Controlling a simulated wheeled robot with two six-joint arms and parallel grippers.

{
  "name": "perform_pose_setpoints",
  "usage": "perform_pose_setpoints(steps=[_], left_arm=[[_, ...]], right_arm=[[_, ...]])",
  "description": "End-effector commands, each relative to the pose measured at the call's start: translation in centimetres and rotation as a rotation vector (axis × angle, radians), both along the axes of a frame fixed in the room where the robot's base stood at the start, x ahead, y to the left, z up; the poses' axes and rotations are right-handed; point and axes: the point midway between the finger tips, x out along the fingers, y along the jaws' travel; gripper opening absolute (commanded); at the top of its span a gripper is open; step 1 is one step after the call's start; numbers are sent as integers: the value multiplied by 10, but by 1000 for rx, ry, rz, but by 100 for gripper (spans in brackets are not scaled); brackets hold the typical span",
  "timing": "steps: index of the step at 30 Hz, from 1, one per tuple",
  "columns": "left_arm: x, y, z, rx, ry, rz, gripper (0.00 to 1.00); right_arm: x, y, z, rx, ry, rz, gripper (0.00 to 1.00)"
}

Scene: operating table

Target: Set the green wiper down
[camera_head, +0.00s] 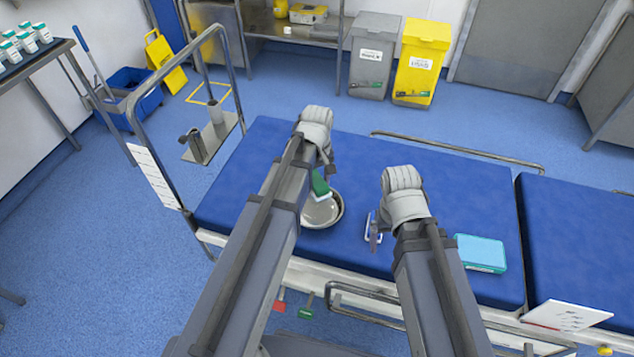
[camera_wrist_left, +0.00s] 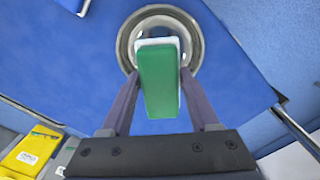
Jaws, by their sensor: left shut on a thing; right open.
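The green wiper (camera_head: 320,186) has a white edge and is held by my left gripper (camera_wrist_left: 160,78). In the left wrist view the wiper (camera_wrist_left: 160,82) sits between the two fingers. It overlaps a round metal bowl (camera_head: 322,213) on the blue table pad; the bowl (camera_wrist_left: 127,42) shows behind it in the wrist view. I cannot tell whether the wiper touches the bowl. My right gripper (camera_head: 375,228) is open, low over the pad to the right of the bowl; its fingers are partly hidden by its wrist.
A small white and blue item (camera_head: 368,226) is by my right gripper, partly hidden. A teal box (camera_head: 481,252) lies to the right on the pad (camera_head: 455,180). Metal rails (camera_head: 450,149) edge the table. The pad's far part is clear.

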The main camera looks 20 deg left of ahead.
Motion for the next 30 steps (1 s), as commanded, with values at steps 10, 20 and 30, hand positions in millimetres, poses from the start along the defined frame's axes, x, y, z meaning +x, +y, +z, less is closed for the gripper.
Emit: perform_pose_setpoints(steps=[10,20,30], left_arm=[[0,0,-33,0,0,0,9],[0,0,-71,0,0,0,9],[0,0,-104,0,0,0,9]], right_arm=[[0,0,-33,0,0,0,92],[0,0,-71,0,0,0,92],[0,0,-104,0,0,0,92]])
